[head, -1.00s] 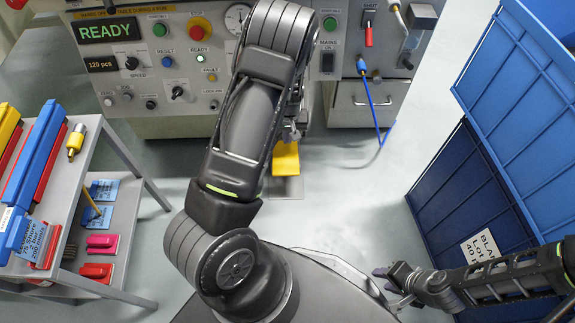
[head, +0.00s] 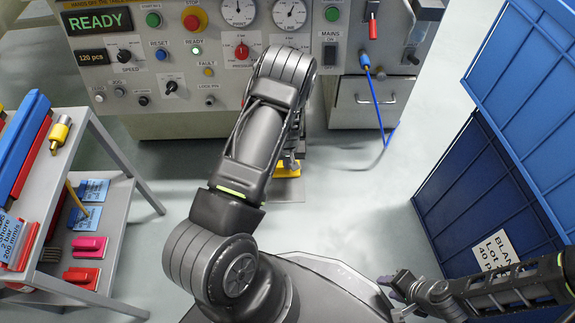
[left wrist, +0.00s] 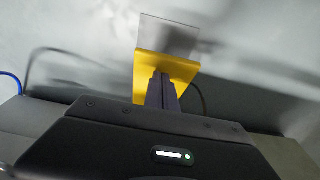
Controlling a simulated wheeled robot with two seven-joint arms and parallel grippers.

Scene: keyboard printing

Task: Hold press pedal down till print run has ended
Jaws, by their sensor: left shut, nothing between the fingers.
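The yellow press pedal (head: 287,171) is on the floor in front of the press, with a grey base plate (head: 284,190) at it. My left arm covers part of it in the head view. My left gripper (head: 291,158) is shut and empty, pointing down at the pedal. In the left wrist view its closed fingertips (left wrist: 160,78) overlap the yellow pedal (left wrist: 184,68); I cannot tell whether they touch it. The press display (head: 96,21) reads READY and the counter (head: 89,57) reads 120 pcs. My right gripper (head: 388,283) is low at the right; its jaws are unclear.
A grey rack (head: 121,193) with coloured tools stands at the left. Blue crates (head: 478,190) stand at the right. A blue cable (head: 376,97) hangs from the press front. The floor between the pedal and the crates is clear.

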